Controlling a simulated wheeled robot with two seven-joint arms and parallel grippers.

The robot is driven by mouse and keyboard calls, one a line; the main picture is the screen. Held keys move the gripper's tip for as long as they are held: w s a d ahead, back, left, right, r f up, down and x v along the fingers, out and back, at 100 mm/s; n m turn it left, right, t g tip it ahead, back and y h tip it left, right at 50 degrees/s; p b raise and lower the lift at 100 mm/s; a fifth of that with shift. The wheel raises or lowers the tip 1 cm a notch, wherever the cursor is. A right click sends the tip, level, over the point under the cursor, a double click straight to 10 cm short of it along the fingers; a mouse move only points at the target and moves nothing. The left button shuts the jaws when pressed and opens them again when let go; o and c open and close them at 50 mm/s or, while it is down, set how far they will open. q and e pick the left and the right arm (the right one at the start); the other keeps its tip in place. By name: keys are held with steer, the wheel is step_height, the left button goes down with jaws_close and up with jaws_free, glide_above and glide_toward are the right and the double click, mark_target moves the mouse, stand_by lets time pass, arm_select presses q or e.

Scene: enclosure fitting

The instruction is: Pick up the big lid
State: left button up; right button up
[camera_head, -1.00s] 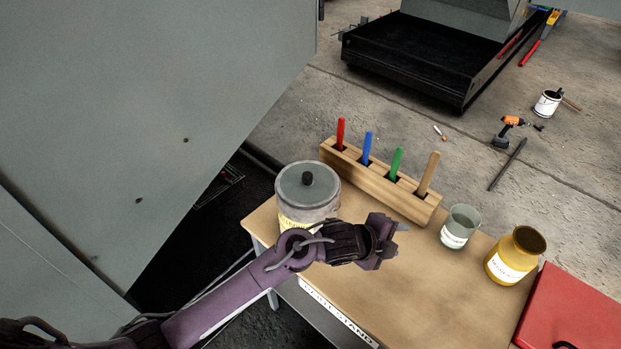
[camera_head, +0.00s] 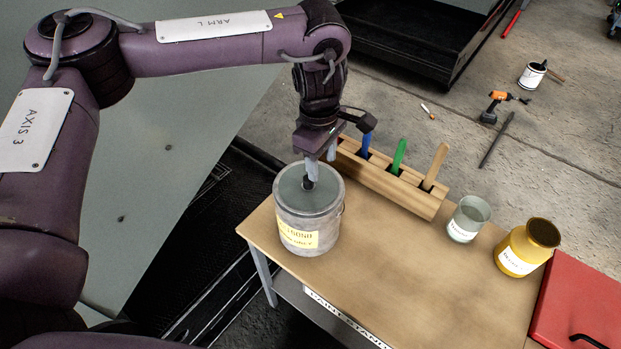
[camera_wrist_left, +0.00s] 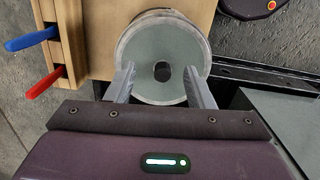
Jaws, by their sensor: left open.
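The big lid (camera_head: 325,196) is a round grey-green disc with a dark knob in its middle, and it sits on a grey metal can with a yellow label (camera_head: 298,240) at the table's left end. In the left wrist view the lid (camera_wrist_left: 160,35) lies below my fingers with its dark knob (camera_wrist_left: 162,71) between them. My left gripper (camera_head: 321,172) points down over the lid, open, its two fingers (camera_wrist_left: 160,85) on either side of the knob with gaps. I cannot tell the exact fingertip height. My right gripper is not in view.
A wooden rack (camera_head: 385,182) with coloured handles stands just behind the can, close to my left gripper. A glass jar (camera_head: 468,218), a yellow jar (camera_head: 527,248) and a red case (camera_head: 580,305) stand to the right. The table's front middle (camera_head: 400,285) is clear.

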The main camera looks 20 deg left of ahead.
mark_target(308, 184)
arm_select(q)
steer(key=a, duration=0.1)
steer(key=r, duration=0.1)
steer(key=a, duration=0.1)
steer(key=shift+w+a+r+m+y, duration=0.2)
steer(key=shift+a+r+m+y, duration=0.05)
steer(key=shift+a+m+y, duration=0.1)
step_height(308, 184, down, 2)
steer(key=shift+f, duration=0.15)
steer(key=f+p, duration=0.2)
steer(key=f, duration=0.2)
steer(key=shift+a+f, duration=0.2)
steer(key=shift+f, duration=0.4)
steer(key=c, duration=0.9)
